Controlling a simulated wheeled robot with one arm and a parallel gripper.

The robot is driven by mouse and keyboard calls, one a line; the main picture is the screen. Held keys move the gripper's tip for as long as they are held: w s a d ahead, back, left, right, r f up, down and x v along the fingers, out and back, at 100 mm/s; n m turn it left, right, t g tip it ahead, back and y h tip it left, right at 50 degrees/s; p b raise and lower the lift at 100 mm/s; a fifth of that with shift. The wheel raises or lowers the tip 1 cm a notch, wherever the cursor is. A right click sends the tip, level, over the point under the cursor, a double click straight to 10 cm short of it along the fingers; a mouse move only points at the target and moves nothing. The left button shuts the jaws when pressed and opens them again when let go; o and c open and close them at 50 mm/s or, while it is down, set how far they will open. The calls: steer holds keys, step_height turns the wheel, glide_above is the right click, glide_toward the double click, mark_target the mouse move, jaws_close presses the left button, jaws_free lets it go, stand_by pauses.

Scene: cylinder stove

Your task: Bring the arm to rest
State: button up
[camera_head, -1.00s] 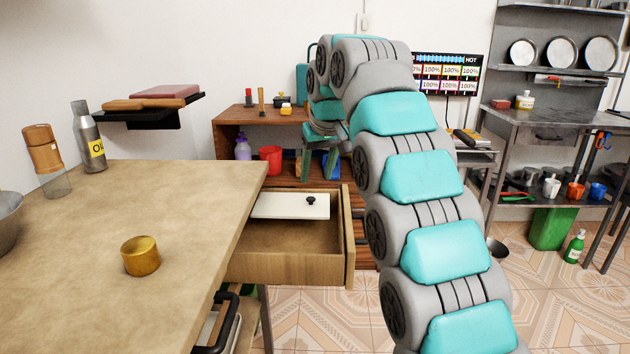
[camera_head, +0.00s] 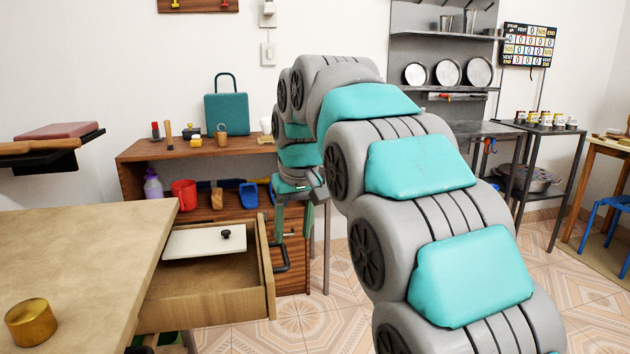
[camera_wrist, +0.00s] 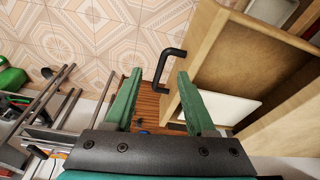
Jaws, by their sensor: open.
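My gripper (camera_wrist: 158,103) is open and empty in the wrist view, its two green fingers apart with the wooden cabinet and floor beyond them. In the head view my gripper (camera_head: 293,222) points down just right of the open drawer (camera_head: 266,265). The drawer's dark handle (camera_wrist: 170,65) shows near the fingertips in the wrist view; I cannot tell how close it is. My arm rises from the lower right of the head view, arches over and hangs down at its far end.
The drawer holds a white panel with a dark knob (camera_head: 205,240). A brass cylinder (camera_head: 31,322) stands on the table (camera_head: 75,250) at left. A wooden cabinet (camera_head: 135,155) with a teal bag (camera_head: 227,112) stands behind. Tiled floor (camera_head: 310,325) is clear below the drawer.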

steer(key=s+d+f+m+g, duration=0.1)
steer(key=s+d+f, duration=0.5)
steer(key=s, duration=0.6)
steer(key=s+d+f+m+g, duration=0.1)
steer(key=s+d+f+m, duration=0.1)
steer(key=s+d+f, duration=0.5)
steer(key=s+d+f+m+g+h, duration=0.1)
steer(key=s+d+f, duration=0.5)
steer(key=s, duration=1.2)
steer(key=shift+s+d+f+m+g, duration=0.3)
steer(key=shift+s+d+f+g, duration=0.1)
steer(key=shift+g, duration=0.2)
